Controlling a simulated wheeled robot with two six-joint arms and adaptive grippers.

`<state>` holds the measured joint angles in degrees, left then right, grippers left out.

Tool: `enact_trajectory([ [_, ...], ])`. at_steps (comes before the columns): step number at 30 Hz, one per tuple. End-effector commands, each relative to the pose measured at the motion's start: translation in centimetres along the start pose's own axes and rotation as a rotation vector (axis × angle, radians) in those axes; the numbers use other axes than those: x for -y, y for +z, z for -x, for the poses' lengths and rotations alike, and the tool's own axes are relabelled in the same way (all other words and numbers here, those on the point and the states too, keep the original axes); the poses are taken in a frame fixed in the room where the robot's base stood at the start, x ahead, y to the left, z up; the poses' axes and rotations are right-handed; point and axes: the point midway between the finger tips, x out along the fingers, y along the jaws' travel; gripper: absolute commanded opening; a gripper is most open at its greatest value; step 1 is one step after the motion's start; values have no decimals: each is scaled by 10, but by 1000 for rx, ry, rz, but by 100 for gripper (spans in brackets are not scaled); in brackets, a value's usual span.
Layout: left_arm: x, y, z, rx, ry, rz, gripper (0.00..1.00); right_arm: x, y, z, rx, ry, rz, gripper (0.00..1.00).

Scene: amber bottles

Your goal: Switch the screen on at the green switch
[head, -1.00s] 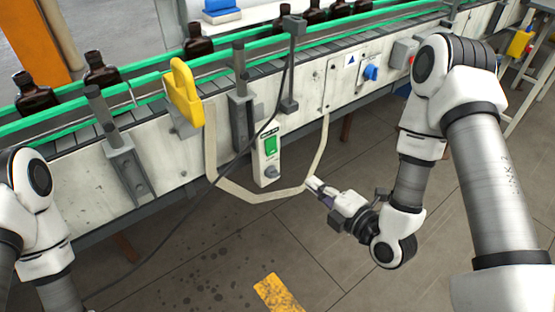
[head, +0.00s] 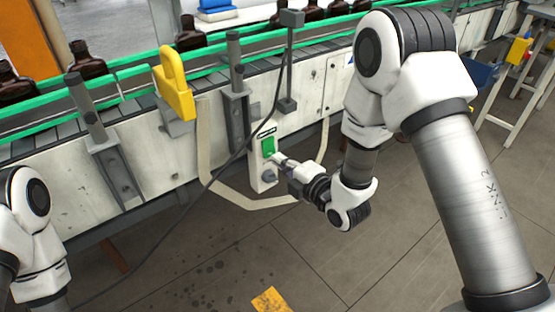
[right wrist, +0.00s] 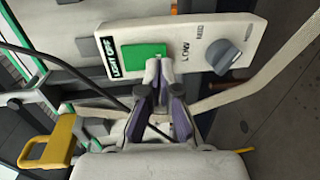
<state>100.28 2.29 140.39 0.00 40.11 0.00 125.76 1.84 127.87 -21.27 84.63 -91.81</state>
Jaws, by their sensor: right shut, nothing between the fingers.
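The green switch (head: 268,146) is on the upper part of a white control box (head: 256,180) on the conveyor's side. In the right wrist view the green switch (right wrist: 140,56) is a flat rectangle beside a black label. My right gripper (head: 279,159) is shut and empty, its tips just at the switch's lower right. In the right wrist view my right gripper (right wrist: 158,68) overlaps the switch's near edge; I cannot tell whether it touches. My left gripper is out of view; only its arm shows at the left. I cannot make out a screen.
A grey knob (right wrist: 225,57) sits on the same box, below the switch in the head view. A yellow padlock-shaped part (head: 174,85) and a dark cable (head: 225,165) are to the left. Amber bottles (head: 88,62) stand on the conveyor (head: 140,105). The floor in front is clear.

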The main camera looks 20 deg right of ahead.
Motion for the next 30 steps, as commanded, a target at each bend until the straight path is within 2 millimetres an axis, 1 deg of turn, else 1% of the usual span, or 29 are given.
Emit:
enact_trajectory([
  [2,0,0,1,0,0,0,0,0,0,-9,0,0,1,0],
  [5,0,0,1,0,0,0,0,1,0,-15,0,-1,0,0],
  [14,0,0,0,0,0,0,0,1,0,-16,1,-1,-1,0],
  [17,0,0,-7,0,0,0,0,5,0,-18,1,14,0,0],
  [20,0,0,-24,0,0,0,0,10,0,-22,1,54,0,0],
  [22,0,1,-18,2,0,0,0,2,0,-22,1,60,-1,0],
  [30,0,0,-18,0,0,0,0,3,0,-23,0,59,0,0],
])
